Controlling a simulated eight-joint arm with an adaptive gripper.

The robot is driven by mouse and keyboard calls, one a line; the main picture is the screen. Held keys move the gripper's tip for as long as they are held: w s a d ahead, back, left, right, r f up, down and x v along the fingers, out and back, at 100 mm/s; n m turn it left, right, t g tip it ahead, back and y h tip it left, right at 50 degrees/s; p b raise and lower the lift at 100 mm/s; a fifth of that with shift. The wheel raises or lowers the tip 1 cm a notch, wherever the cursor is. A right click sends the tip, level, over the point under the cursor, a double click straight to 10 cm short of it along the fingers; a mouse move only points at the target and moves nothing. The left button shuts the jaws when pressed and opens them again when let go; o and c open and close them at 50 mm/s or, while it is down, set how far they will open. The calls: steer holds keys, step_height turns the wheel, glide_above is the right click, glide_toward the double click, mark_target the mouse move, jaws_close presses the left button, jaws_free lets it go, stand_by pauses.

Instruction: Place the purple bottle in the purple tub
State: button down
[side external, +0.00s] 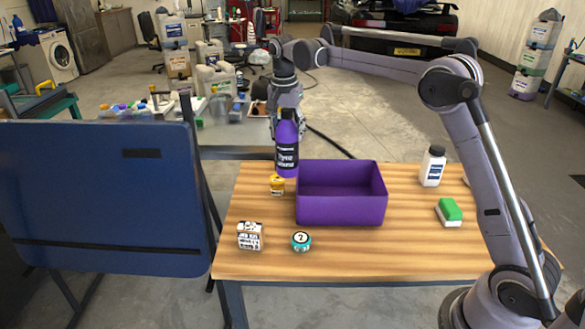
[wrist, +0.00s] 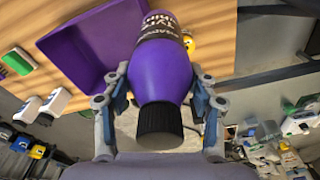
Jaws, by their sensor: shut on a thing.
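The purple bottle (side external: 287,150) has a black cap and a dark label with white lettering. My gripper (side external: 287,112) is shut on its upper part and holds it upright in the side view. In the wrist view the bottle (wrist: 160,72) fills the middle, its cap toward the camera, with the fingers of my gripper (wrist: 160,100) on both sides. The purple tub (side external: 341,210) stands on the wooden table and looks empty in the part that shows. The bottle is at the tub's left back corner, not inside it. The tub also shows in the wrist view (wrist: 70,62), partly hidden by the bottle.
A small yellow jar (side external: 277,186) stands left of the tub, below the bottle. A white bottle (side external: 433,167) and a green-and-white sponge (side external: 448,212) are on the right of the table (side external: 400,255).

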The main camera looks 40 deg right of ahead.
steer(key=s+d+n, duration=0.2)
steer(key=s+d, duration=0.6)
steer(key=d, duration=0.6)
step_height(320, 180, down, 15)
steer(key=shift+s, duration=0.2)
steer(key=shift+d+f, duration=0.1)
steer(key=shift+f, duration=0.05)
steer(key=shift+c, duration=2)
jaws_free()
steer(key=shift+f, duration=0.1)
